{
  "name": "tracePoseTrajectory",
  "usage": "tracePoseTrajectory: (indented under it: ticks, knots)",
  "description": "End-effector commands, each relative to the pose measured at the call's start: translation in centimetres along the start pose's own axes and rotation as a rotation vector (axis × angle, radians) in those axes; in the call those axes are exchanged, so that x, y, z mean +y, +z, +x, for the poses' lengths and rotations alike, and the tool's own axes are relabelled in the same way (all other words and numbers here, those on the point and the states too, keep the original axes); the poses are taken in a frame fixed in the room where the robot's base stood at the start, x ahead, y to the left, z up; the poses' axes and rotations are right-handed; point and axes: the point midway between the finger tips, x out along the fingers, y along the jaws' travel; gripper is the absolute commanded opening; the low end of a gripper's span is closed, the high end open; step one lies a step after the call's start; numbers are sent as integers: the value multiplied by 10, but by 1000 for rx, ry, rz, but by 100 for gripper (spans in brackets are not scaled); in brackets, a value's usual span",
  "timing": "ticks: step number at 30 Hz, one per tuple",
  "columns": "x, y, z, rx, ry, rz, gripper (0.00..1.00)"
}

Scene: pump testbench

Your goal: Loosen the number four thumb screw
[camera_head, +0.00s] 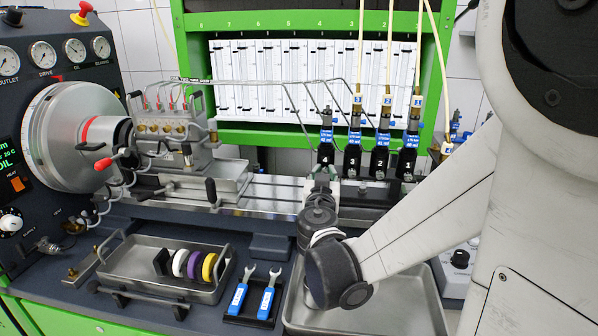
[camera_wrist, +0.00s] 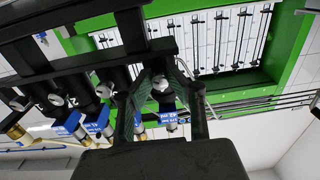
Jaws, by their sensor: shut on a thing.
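The number four injector (camera_head: 325,154) is a black holder with a blue tag, the leftmost in a row of numbered injectors. My gripper (camera_head: 322,186) is at its lower front in the head view. In the wrist view my gripper (camera_wrist: 162,82) has its two dark fingers on either side of the silver number four thumb screw (camera_wrist: 160,86) and is shut on it. The head view hides the screw behind the gripper. Silver thumb screws of number three (camera_wrist: 104,90) and number two (camera_wrist: 55,99) show beside it in the wrist view.
Injectors three (camera_head: 353,154), two (camera_head: 380,156) and one (camera_head: 407,156) stand close on the right. Thin metal pipes (camera_head: 255,81) run above the rail. Below are a tray with coloured rings (camera_head: 130,262), two blue-handled wrenches (camera_head: 266,301) and an empty metal tray (camera_head: 405,312).

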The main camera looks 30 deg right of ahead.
Motion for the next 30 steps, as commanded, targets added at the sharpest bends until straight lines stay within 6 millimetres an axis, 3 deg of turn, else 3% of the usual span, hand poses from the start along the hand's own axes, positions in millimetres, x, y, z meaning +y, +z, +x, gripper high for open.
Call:
tracePoseTrajectory:
  ticks: [8,30]
  knots:
    - [0,1,0,-4,0,-172,0]
    - [0,1,0,-17,1,-872,0]
